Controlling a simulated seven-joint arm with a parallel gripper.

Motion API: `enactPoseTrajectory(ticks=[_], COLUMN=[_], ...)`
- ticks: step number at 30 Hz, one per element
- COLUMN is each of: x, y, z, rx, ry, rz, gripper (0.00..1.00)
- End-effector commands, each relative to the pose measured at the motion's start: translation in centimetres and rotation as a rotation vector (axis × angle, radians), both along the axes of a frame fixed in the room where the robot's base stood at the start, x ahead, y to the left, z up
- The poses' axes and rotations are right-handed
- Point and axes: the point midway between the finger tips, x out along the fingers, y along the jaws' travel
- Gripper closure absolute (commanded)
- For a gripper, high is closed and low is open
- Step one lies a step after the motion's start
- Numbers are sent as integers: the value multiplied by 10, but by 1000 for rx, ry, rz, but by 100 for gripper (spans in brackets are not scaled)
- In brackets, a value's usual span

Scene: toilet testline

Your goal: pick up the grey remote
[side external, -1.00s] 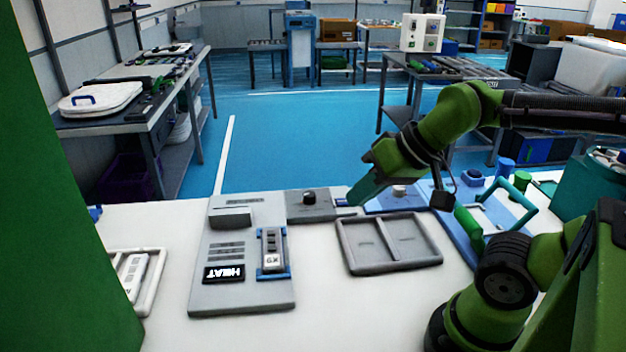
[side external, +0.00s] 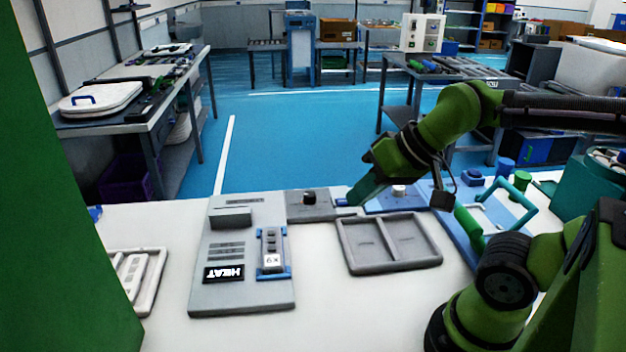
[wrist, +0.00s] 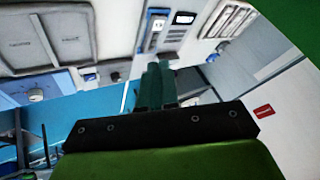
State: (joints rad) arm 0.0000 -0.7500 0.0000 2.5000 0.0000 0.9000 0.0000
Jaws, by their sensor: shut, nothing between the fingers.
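The grey remote (side external: 272,245) stands in a blue holder (side external: 259,274) on a light grey panel marked HEAT. It has a white label at its lower end. In the wrist view the remote (wrist: 157,26) shows near the top, beyond my fingers. My gripper (side external: 353,198), with teal fingers, is shut and empty. It points down to the left over the back of the table, to the right of the remote and well apart from it. In the wrist view my gripper (wrist: 156,72) shows its fingers together.
An empty grey two-part tray (side external: 389,268) lies right of the panel. A grey box with a black knob (side external: 309,197) stands behind it. A white tray (side external: 152,290) is at the left, partly hidden by a green post. The white table front is clear.

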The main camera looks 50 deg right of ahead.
Motion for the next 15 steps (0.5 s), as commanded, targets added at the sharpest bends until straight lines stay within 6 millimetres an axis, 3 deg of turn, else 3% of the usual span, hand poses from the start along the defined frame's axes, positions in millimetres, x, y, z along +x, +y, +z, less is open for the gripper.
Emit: enactPoseTrajectory(ticks=[2,15], x=[0,0], y=[0,0], z=[0,0], rx=[0,0], ry=[0,0], rz=[0,0], gripper=[88,21])
